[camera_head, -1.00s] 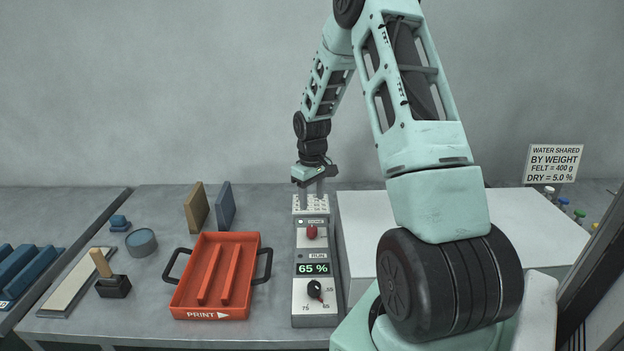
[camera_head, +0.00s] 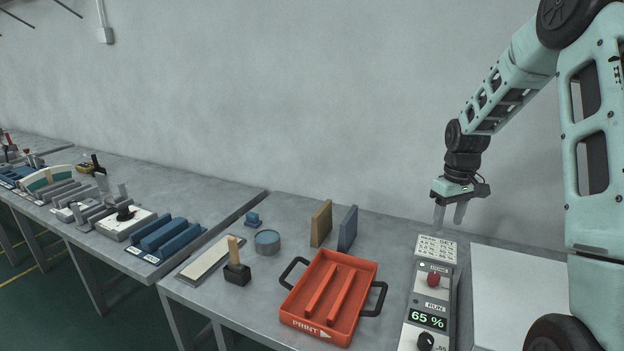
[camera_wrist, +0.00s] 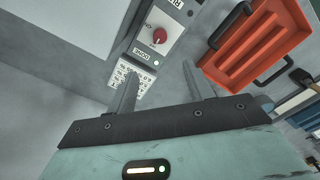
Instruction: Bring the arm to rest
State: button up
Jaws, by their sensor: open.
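My gripper (camera_head: 449,213) hangs from my raised arm at the right of the head view, above the far end of the control box. Its two fingers are apart with nothing between them. The control box (camera_head: 410,335) has a red knob (camera_head: 433,279), a black dial (camera_head: 425,341) and a display that reads 65 %. In the wrist view, the fingers (camera_wrist: 160,88) reach up from the gripper body, with the box's red knob (camera_wrist: 159,36) beyond them. I cannot tell how high the fingertips are above the box.
An orange tray (camera_head: 352,287) marked PRINT lies left of the box, with two upright boards (camera_head: 321,223) behind it. A wooden-handled black block (camera_head: 237,274), a round tin (camera_head: 267,242) and a pale strip (camera_head: 207,260) lie farther left. A white block (camera_head: 515,300) stands right of the box.

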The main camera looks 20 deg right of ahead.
jog(key=s+a+r+n, duration=0.2)
jog(key=a, duration=1.3)
jog(key=s+a+r+n, duration=0.2)
jog(key=a+r+n, duration=0.1)
jog(key=a, duration=1.3)
jog(key=s+a+n, duration=0.1)
jog(key=s+a, duration=0.5)
jog(key=s, duration=0.3)
jog(key=s+a+n, duration=0.2)
jog(key=s+a, duration=0.5)
jog(key=s, duration=0.2)
jog(key=shift+s+a+r+n+y, duration=0.15)
jog(key=shift+s+n+y, duration=0.15)
jog(key=shift+s, duration=0.1)
